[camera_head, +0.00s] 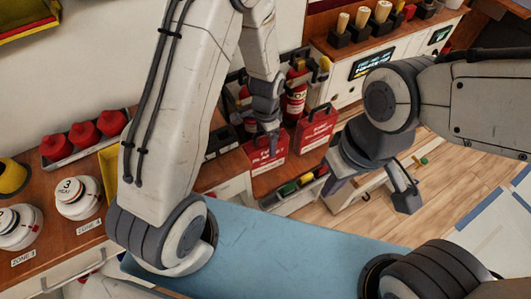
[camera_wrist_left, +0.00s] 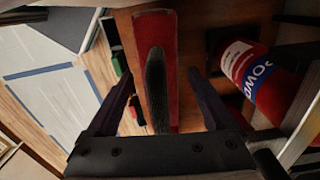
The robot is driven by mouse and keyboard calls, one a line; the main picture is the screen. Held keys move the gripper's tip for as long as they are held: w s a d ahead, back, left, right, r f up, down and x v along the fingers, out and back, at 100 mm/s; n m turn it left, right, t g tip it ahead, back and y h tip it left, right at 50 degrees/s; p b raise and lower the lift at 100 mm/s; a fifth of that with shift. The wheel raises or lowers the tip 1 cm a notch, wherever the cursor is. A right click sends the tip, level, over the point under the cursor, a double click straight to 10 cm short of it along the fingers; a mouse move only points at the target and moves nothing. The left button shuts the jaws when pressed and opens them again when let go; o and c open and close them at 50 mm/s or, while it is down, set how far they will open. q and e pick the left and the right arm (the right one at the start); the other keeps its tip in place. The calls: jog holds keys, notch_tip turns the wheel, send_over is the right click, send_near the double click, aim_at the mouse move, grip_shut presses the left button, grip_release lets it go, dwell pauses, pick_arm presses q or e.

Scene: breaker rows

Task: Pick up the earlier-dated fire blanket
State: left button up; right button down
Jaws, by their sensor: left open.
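Two red fire blanket packs stand on the wooden counter in the head view, a left one (camera_head: 262,162) and a right one (camera_head: 316,129). Both carry pale print, too small to read a date. My left gripper (camera_head: 270,143) points down at the left pack and partly covers it. In the left wrist view, a red pack with a dark strap (camera_wrist_left: 155,75) lies between the open fingers of my left gripper (camera_wrist_left: 160,108); I cannot tell whether they touch it. My right gripper (camera_head: 372,195) hangs open and empty over the floor.
Fire extinguishers (camera_head: 295,95) stand behind the packs; one (camera_wrist_left: 262,85) is close on the right in the left wrist view. A tray of coloured items (camera_head: 300,185) is in front. Detectors (camera_head: 77,198) and red items (camera_head: 83,135) are at left.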

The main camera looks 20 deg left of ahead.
pick_arm(q)
jog(key=shift+f, duration=0.1)
grip_shut()
dwell(0.4)
